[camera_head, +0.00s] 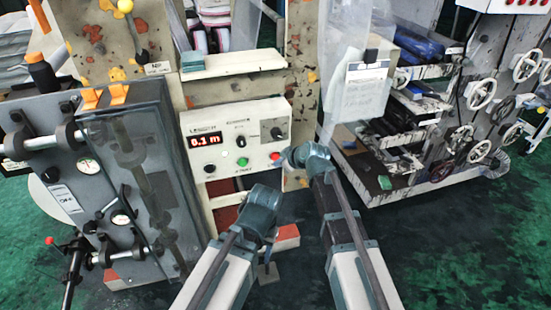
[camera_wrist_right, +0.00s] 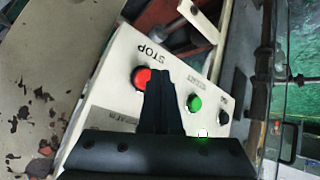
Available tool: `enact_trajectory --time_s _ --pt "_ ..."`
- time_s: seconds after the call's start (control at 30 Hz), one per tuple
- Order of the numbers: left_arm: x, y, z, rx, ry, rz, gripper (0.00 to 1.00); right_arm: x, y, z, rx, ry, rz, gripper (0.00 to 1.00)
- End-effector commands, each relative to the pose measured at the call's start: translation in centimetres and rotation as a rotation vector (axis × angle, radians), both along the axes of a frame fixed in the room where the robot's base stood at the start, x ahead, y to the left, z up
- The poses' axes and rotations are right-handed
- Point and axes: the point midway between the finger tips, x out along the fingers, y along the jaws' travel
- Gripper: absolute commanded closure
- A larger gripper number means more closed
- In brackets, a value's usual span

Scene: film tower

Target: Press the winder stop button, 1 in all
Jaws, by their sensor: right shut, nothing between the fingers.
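The winder stop button is a round red button (camera_head: 275,156) at the lower right of the cream control panel (camera_head: 218,168). In the right wrist view the red button (camera_wrist_right: 141,78) sits by the printed word STOP. My right gripper (camera_head: 286,157) is shut and empty. Its fingertips (camera_wrist_right: 160,74) overlap the button's edge in the right wrist view; I cannot tell whether they touch it. My left arm ends low in front of the panel; its gripper (camera_head: 268,270) is mostly hidden, and its opening cannot be made out.
A green button (camera_head: 242,161) and a black button (camera_head: 209,168) sit left of the red one. A grey machine with a clear cover (camera_head: 150,170) stands close on the left. Dark green floor is open at right.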

Motion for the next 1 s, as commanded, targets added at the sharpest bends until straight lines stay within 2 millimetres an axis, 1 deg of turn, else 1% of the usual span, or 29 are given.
enact_trajectory --time_s 0.2,0.57,1.0 --pt "0.0 0.0 0.02 0.0 0.0 0.0 0.5 0.71 0.24 0.02 0.0 0.0 0.0 1.0" --pt "0.0 0.0 0.02 0.0 0.0 0.0 0.5 0.69 0.24 0.02 0.0 0.0 0.0 1.0" --pt "0.0 0.0 0.02 0.0 0.0 0.0 0.5 1.13 0.38 0.02 0.0 0.0 0.0 1.0"
